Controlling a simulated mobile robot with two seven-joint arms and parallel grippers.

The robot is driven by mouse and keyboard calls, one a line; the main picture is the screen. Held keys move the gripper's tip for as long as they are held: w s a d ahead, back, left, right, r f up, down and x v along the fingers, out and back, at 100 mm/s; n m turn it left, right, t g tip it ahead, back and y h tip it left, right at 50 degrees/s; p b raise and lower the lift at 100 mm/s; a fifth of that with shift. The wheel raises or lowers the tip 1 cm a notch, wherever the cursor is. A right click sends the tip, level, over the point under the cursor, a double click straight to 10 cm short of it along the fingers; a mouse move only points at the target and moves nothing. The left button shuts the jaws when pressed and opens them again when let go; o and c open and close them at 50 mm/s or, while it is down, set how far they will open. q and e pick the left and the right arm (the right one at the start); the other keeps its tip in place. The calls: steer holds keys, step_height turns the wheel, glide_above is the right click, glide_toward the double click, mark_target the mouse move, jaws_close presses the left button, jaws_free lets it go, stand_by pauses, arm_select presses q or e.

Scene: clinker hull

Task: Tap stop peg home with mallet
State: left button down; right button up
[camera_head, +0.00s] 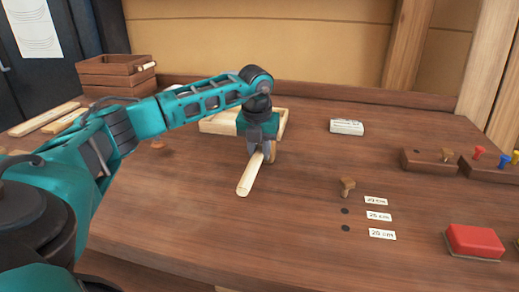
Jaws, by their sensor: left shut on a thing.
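My left gripper (263,150) is shut on the mallet, whose pale wooden handle (249,178) sticks out toward the front of the bench. The mallet's head is hard to make out around the fingers. The stop peg (347,187), a small brown wooden peg with a wider top, stands up from the bench right of the gripper, by the top label. Its lower end is too small to judge for depth. The gripper is apart from the peg, to its left and farther back. My right gripper is not in view.
Two dark holes (345,211) lie in front of the peg beside white labels (379,216). A red block (474,241) sits at front right. Peg holders (429,163) and a white block (347,127) stand farther back. A pale tray (220,124) is behind the gripper.

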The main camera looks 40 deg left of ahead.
arm_select(q)
steer(key=shift+r, duration=0.15)
steer(key=shift+r+p, duration=0.5)
steer(key=shift+p, duration=0.15)
step_height(320, 180, up, 6)
steer(key=p, duration=0.5)
steer(key=shift+r, duration=1)
steer(key=c, duration=1.4)
jaws_free()
jaws_close()
